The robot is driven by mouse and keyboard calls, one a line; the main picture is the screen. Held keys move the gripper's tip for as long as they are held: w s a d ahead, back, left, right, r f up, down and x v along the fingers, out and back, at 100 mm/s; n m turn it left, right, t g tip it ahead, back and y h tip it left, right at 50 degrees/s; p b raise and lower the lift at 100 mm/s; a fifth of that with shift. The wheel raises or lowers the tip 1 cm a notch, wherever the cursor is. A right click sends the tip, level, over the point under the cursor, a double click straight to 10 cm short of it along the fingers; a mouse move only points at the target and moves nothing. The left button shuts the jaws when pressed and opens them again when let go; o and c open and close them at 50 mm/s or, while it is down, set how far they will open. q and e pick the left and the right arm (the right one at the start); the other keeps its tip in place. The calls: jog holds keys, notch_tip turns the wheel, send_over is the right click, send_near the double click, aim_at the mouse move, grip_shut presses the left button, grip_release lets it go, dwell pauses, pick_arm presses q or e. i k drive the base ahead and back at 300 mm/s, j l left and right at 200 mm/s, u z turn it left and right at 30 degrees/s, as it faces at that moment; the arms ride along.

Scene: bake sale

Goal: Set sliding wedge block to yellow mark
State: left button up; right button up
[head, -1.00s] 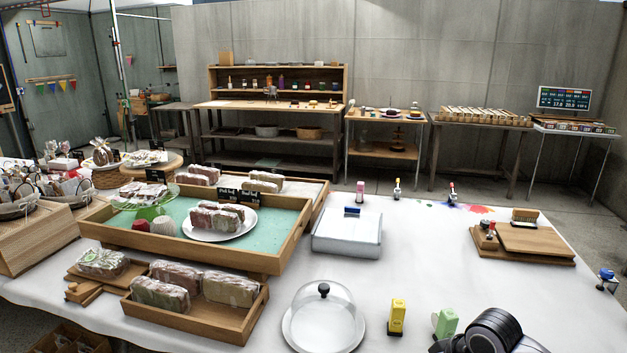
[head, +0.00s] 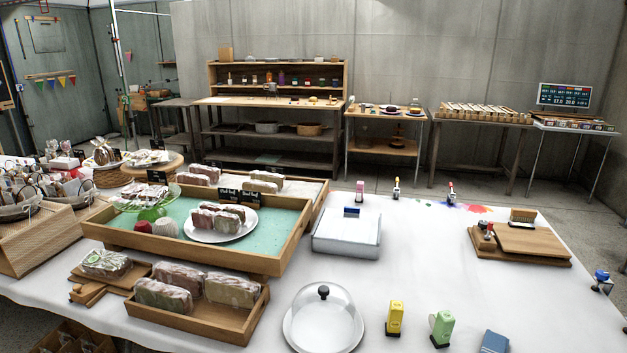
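Small wooden block pieces (head: 88,293) lie at the front left edge of a wooden board (head: 140,272) that bears a wrapped loaf (head: 106,263). One of these pieces may be the sliding wedge block, but they are too small to tell. At the right, a wooden board (head: 530,247) lies sloped on a base, with a small block and red-topped piece (head: 487,232) at its left end; this could also be a wedge set-up. I cannot make out a yellow mark at either place. Neither gripper shows in the head view.
A glass dome (head: 324,312) on a white plate, a yellow stamp (head: 395,317), a green stamp (head: 441,328) and a blue box (head: 495,342) stand at the front. A wooden tray of loaves (head: 213,323) is front left, a white box (head: 347,237) mid-table. White cloth right of it is mostly clear.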

aim_at(81, 294)
jog(key=u, duration=1.3)
